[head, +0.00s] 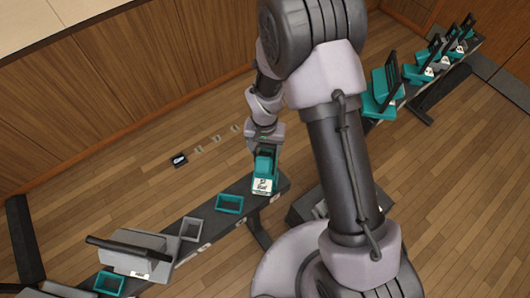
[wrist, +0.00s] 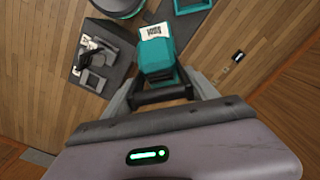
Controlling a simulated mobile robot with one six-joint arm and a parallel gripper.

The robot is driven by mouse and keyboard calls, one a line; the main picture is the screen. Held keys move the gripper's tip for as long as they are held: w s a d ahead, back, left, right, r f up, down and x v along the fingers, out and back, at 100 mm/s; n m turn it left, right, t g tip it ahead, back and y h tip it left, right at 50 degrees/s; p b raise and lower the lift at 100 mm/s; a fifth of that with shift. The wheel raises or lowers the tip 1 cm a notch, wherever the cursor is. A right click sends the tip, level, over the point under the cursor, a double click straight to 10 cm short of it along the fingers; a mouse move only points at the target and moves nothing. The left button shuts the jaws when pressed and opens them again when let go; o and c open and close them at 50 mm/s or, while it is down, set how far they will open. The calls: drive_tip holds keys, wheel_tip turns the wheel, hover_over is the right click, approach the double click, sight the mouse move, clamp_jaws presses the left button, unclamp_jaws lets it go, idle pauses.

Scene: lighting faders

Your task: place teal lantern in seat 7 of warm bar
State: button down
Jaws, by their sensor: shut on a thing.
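A teal lantern (head: 263,184) with a white label hangs upright below my gripper (head: 265,150), over the right end of a dark bar (head: 262,207). In the wrist view the lantern (wrist: 157,55) is between the fingers of my gripper (wrist: 161,92), which is shut on its dark handle. The label is too small to read in the head view. I cannot tell whether the lantern's base touches the bar. An empty teal-rimmed seat (head: 229,203) is just left of the lantern. Seat numbers are unreadable, and I cannot tell which bar is warm.
On the same bar are an empty grey seat (head: 193,229), a grey lantern (head: 138,254) and another teal seat (head: 109,284). A second bar at the upper right holds several teal lanterns (head: 381,93). A small dark tag (head: 179,160) lies on the floor. A wooden wall stands behind.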

sight(265, 155)
wheel_tip(265, 155, down, 3)
drive_tip(key=shift+r, duration=0.15)
drive_tip(key=shift+w+f, duration=0.1)
drive_tip(key=shift+f, duration=0.15)
drive_tip(key=shift+c, duration=1.2)
unclamp_jaws()
drive_tip(key=shift+f, duration=0.1)
